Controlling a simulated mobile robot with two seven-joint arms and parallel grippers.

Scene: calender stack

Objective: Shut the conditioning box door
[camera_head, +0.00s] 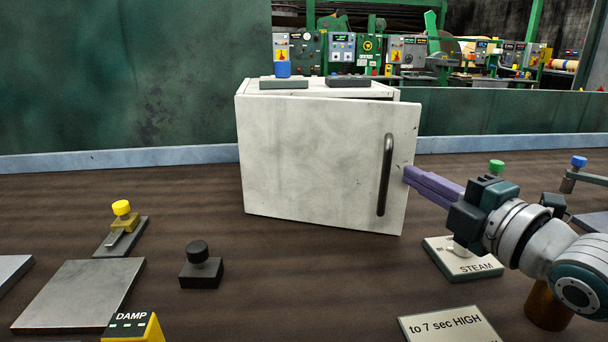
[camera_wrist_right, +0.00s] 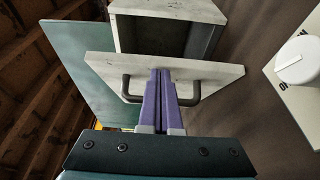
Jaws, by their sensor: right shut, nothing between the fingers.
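The conditioning box (camera_head: 328,90) is a pale box standing on the brown bench. Its white door (camera_head: 310,165) is ajar, with the free right edge standing out from the box. The dark bar handle (camera_head: 385,175) is upright near that edge. In the right wrist view the door (camera_wrist_right: 215,70) stands away from the box (camera_wrist_right: 165,8), and the dark inside shows between them. My right gripper (camera_head: 408,176) is shut and empty, its purple fingers at the door's free edge beside the handle. Whether they touch the door is unclear. My left gripper is not in view.
A STEAM plate with a knob (camera_head: 465,265) lies below my right gripper. A black knob block (camera_head: 201,268), a yellow-knobbed block (camera_head: 122,220) and a grey plate (camera_head: 75,295) lie at the left. Small items, including a blue-topped one (camera_head: 283,70), rest on the box.

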